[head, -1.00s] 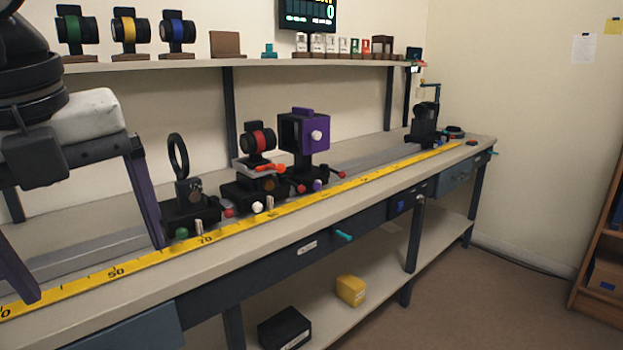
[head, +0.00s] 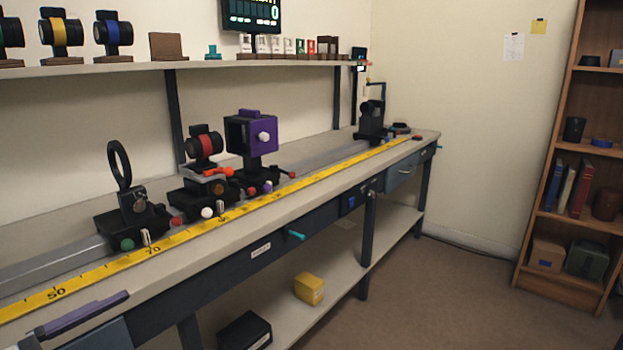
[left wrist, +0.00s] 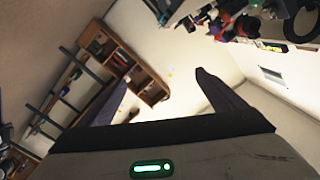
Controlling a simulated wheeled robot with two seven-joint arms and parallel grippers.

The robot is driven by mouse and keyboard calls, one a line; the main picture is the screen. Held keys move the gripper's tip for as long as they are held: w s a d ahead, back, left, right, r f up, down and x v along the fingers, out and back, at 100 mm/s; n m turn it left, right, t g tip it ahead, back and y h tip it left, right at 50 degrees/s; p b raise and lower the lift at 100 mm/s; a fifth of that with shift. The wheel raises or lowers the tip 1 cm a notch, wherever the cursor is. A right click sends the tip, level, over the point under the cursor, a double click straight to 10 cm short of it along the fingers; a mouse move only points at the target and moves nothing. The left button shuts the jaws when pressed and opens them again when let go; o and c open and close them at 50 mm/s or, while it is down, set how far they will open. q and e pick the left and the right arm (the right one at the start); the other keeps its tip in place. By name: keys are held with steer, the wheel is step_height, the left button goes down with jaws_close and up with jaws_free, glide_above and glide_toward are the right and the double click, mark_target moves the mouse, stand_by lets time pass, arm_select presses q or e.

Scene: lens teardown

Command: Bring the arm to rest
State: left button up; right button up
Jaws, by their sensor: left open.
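My left gripper (left wrist: 161,78) is open and empty in the left wrist view, its two purple fingers wide apart with nothing between them. In the head view only part of it, a purple finger (head: 88,312), shows low at the left edge, in front of the bench. It appears clear of the bench-top things. Most of my left arm is out of the head view. My right gripper is not in view.
The bench carries a rail with a ring holder (head: 120,165), a red lens mount (head: 204,145) and a purple-faced box (head: 262,137). A yellow ruler (head: 190,232) runs along the front. A bookcase (head: 563,125) stands right; the floor between is clear.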

arm_select(q)
steer(key=s+d+f+n+g+y, duration=0.1)
steer(key=s+d+f+n+y, duration=0.2)
steer(key=f, duration=0.5)
steer(key=s+f+n+y, duration=0.2)
steer(key=s+f+n, duration=0.15)
steer(key=f, duration=0.35)
steer(key=s+d+f+n+g+y, duration=0.1)
steer(key=s+d+f+n+y, duration=0.2)
steer(key=f, duration=0.5)
steer(key=s+d+f+n+g, duration=0.3)
steer(key=s+d+f, duration=0.2)
steer(key=s+d, duration=0.1)
step_height(320, 180, up, 8)
steer(key=s+p, duration=0.1)
steer(key=p, duration=1.2)
steer(key=shift+s+g, duration=0.3)
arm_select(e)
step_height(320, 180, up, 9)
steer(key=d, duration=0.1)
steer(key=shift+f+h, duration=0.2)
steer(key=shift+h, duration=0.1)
arm_select(q)
steer(key=shift+a+f, duration=0.1)
steer(key=shift+f, duration=0.15)
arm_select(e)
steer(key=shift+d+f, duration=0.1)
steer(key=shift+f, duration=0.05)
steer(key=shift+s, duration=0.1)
